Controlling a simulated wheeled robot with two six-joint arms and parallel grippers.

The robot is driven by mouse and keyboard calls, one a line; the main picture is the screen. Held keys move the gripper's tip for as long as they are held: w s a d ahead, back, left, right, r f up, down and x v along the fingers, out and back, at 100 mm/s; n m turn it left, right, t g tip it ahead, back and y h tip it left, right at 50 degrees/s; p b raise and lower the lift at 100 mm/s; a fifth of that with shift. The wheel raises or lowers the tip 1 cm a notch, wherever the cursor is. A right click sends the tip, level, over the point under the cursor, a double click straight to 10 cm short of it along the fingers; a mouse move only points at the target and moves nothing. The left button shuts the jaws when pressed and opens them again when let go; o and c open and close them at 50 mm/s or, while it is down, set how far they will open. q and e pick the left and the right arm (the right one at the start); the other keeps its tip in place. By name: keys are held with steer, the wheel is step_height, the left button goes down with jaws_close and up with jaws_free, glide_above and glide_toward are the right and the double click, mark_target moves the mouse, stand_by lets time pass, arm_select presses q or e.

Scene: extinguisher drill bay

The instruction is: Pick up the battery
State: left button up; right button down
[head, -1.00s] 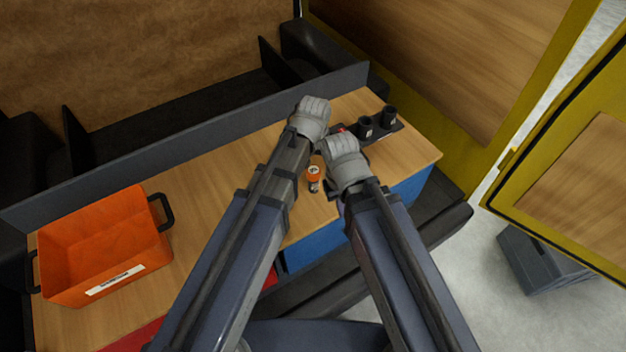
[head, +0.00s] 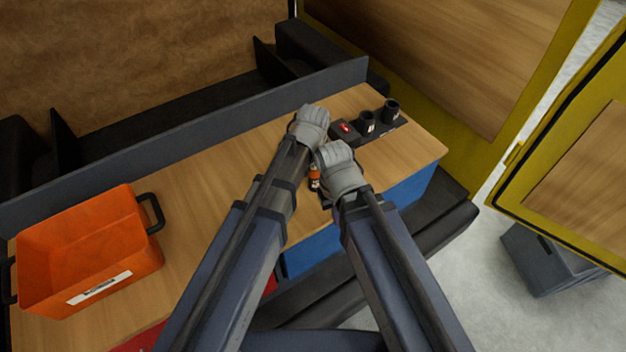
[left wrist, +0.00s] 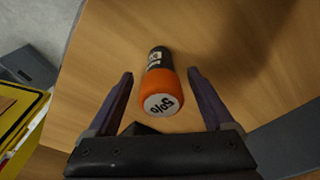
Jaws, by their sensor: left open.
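My left gripper (head: 310,124) is open and empty above the table. The fingers of my right gripper are hidden under its grey housing.
A dark charger block with a red light (head: 346,130) and two black cups (head: 367,122) stands behind my grippers. An orange crate (head: 92,248) stands at the left of the wooden table (head: 215,190). A dark ledge runs along the back.

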arm_select(q)
steer(key=shift+r, duration=0.1)
jaws_close()
stand_by(0.6)
